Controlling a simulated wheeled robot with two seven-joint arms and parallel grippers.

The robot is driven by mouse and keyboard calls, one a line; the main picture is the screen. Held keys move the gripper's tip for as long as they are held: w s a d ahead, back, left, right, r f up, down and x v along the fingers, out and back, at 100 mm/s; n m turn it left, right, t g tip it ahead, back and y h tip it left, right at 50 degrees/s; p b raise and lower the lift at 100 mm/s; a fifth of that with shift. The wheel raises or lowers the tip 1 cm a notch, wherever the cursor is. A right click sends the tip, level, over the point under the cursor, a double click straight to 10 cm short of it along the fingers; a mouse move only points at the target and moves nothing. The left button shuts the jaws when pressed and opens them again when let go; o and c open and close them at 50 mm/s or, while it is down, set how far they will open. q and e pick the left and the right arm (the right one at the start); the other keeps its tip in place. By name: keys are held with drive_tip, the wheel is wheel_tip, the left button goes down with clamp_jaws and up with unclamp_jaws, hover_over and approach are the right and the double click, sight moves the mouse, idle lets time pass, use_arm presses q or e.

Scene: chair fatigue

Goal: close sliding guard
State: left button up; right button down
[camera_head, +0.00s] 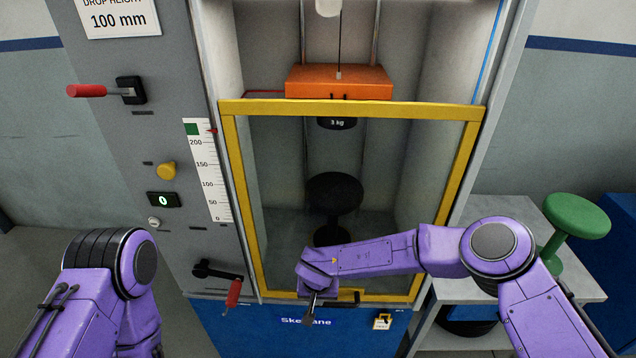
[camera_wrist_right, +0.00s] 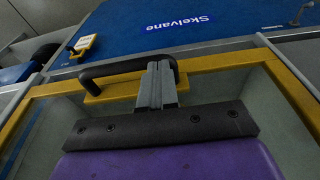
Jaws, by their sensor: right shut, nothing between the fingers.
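The sliding guard (camera_head: 355,108) is a yellow-framed clear panel across the front of the test cabinet. Its top bar crosses just below the orange block, and its lower bar is near the blue base. A black handle (camera_wrist_right: 113,70) on the lower yellow bar shows in the right wrist view; my arm partly hides it in the head view. My right gripper (camera_head: 313,299) is at the lower bar. In the right wrist view its grey fingers (camera_wrist_right: 156,84) are together, overlapping the handle's right end; contact is unclear. My left arm is at lower left, its gripper out of view.
An orange block (camera_head: 338,82) hangs above a black stool (camera_head: 335,193) inside the cabinet. Red-handled levers (camera_head: 86,91) (camera_head: 234,293) project from the left panel. A green stool (camera_head: 577,216) stands on the right-hand table (camera_head: 500,208).

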drive_tip(key=x, duration=0.1)
drive_tip(key=b+x, duration=0.1)
drive_tip(key=x, duration=0.1)
drive_tip(key=shift+s+a+f, duration=0.1)
drive_tip(key=shift+s+f, duration=0.1)
drive_tip(key=shift+s, duration=0.05)
drive_tip(key=shift+s+f, duration=0.1)
drive_tip(key=shift+s, duration=0.05)
drive_tip(key=shift+s+f, duration=0.1)
drive_tip(key=r+p, duration=0.2)
drive_tip(key=w+r+p, duration=0.1)
drive_tip(key=r+p, duration=0.1)
drive_tip(key=r, duration=0.1)
drive_tip(key=shift+w+r, duration=0.15)
drive_tip(key=shift+r, duration=0.15)
drive_tip(key=b+v, duration=0.1)
drive_tip(key=v, duration=0.8)
